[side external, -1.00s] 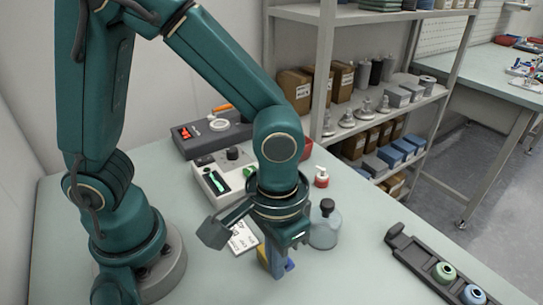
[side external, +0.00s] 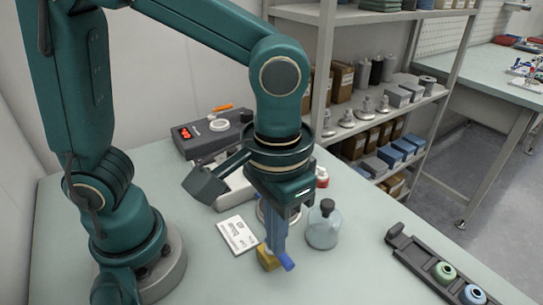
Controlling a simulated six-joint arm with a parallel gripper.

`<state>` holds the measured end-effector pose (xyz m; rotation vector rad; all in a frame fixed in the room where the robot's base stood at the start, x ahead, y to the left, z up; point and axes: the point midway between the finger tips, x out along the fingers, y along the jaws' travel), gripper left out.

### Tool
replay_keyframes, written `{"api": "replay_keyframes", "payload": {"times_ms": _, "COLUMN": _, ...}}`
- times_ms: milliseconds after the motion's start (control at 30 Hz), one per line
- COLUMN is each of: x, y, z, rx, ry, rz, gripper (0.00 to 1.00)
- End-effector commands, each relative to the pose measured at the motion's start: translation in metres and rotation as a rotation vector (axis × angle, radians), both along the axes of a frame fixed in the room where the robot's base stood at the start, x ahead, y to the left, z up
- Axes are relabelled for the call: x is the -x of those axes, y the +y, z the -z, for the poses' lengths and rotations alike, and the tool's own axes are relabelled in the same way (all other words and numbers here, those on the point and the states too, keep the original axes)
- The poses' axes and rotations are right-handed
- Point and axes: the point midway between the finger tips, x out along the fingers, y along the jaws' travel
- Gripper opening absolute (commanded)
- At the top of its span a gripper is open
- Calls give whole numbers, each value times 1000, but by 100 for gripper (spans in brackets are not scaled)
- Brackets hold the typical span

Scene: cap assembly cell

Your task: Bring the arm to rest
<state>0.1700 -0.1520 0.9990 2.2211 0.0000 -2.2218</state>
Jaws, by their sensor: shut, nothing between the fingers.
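My gripper (side external: 277,260) points down over the table (side external: 350,270), below the wrist. Its fingers are shut with nothing between them. One tip looks yellow and the other blue. I cannot tell how high the tips are above the table. A clear flask (side external: 323,232) with a black stopper stands just right of my gripper in the picture. A white printed card (side external: 238,235) lies to its left. A round pale-rimmed thing is mostly hidden behind the fingers.
A dark rail (side external: 415,262) holds a green (side external: 444,271) and a blue-grey (side external: 473,294) round part at the right. A grey device (side external: 212,138) with a red display stands at the back. A small red-topped bottle (side external: 321,178) is partly hidden by my wrist. Shelves stand behind.

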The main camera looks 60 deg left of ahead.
Motion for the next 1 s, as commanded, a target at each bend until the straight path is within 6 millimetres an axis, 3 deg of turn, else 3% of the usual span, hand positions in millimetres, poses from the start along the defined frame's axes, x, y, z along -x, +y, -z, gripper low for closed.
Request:
{"api": "replay_keyframes", "payload": {"times_ms": 233, "x": -2, "y": 2, "z": -1, "rx": 2, "ry": -4, "rz": -11, "gripper": 0}}
{"api": "replay_keyframes", "payload": {"times_ms": 333, "x": -10, "y": 9, "z": -11, "rx": 25, "ry": -44, "rz": -58, "gripper": 0}}
{"api": "replay_keyframes", "payload": {"times_ms": 500, "x": -17, "y": 42, "z": -38, "rx": 76, "ry": -163, "rz": -173, "gripper": 0}}
{"api": "replay_keyframes", "payload": {"times_ms": 700, "x": -9, "y": 83, "z": -57, "rx": 92, "ry": -335, "rz": -215, "gripper": 0}}
{"api": "replay_keyframes", "payload": {"times_ms": 1000, "x": 12, "y": 113, "z": -52, "rx": 22, "ry": -498, "rz": -100, "gripper": 0}}
